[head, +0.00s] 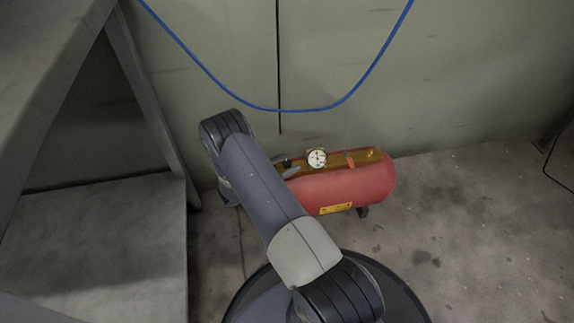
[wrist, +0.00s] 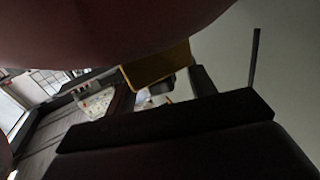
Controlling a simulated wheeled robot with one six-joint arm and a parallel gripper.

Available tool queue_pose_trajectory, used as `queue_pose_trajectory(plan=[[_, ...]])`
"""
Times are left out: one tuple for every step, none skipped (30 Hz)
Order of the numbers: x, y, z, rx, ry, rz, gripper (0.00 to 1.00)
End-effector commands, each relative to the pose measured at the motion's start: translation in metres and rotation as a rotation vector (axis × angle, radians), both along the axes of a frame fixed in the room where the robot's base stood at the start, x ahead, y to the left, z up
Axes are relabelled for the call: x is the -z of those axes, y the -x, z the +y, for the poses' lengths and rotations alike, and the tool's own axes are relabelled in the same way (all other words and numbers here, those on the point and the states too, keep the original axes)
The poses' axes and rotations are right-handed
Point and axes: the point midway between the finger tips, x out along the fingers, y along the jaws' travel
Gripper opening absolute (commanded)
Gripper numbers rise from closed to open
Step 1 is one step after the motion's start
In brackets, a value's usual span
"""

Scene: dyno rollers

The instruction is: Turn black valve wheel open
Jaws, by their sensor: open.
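A red tank (head: 345,187) lies on its side on the floor, with a brass-coloured plate (head: 372,155) and a round white gauge (head: 317,158) on top. The black valve wheel cannot be clearly made out. Small dark and grey parts show at the tank's left end beside my arm, and I cannot tell which is wheel and which is gripper. In the wrist view my gripper (wrist: 163,87) is open, with its two dark fingers apart close to the plate's yellow edge (wrist: 158,67). Small dark and pale parts show between or beyond the fingers; contact is unclear.
A grey table or shelf frame (head: 150,100) stands at the left. A blue hose (head: 283,110) hangs on the green-grey wall (head: 460,80) behind the tank. The stained floor (head: 480,240) at the right is clear. My arm covers the tank's left end.

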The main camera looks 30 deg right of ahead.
Motion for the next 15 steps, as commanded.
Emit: queue_pose_trajectory(plan=[[0.0003, -0.0001, -0.0030, 0.001, 0.000, 0.000, 0.52], [0.0001, -0.0003, -0.0039, 0.001, 0.000, 0.000, 0.52], [-0.0001, -0.0005, -0.0046, 0.000, 0.000, 0.000, 0.52], [-0.0003, -0.0006, -0.0049, 0.000, 0.000, 0.000, 0.52], [-0.0004, -0.0006, -0.0049, -0.001, 0.000, 0.000, 0.52], [-0.0005, -0.0007, -0.0048, -0.001, 0.000, 0.000, 0.52], [-0.0005, -0.0007, -0.0047, -0.001, 0.000, 0.000, 0.52], [-0.0005, -0.0007, -0.0046, -0.001, 0.000, 0.000, 0.52], [-0.0005, -0.0007, -0.0046, -0.001, 0.000, 0.000, 0.52], [-0.0005, -0.0007, -0.0045, -0.001, 0.000, 0.000, 0.52], [-0.0005, -0.0006, -0.0046, -0.001, 0.000, 0.000, 0.50], [-0.0005, -0.0006, -0.0046, -0.001, 0.000, 0.000, 0.47], [-0.0005, -0.0006, -0.0046, -0.001, 0.000, 0.000, 0.44], [-0.0004, -0.0006, -0.0045, -0.001, 0.000, 0.000, 0.42], [-0.0004, -0.0006, -0.0045, -0.001, 0.000, 0.000, 0.39]])
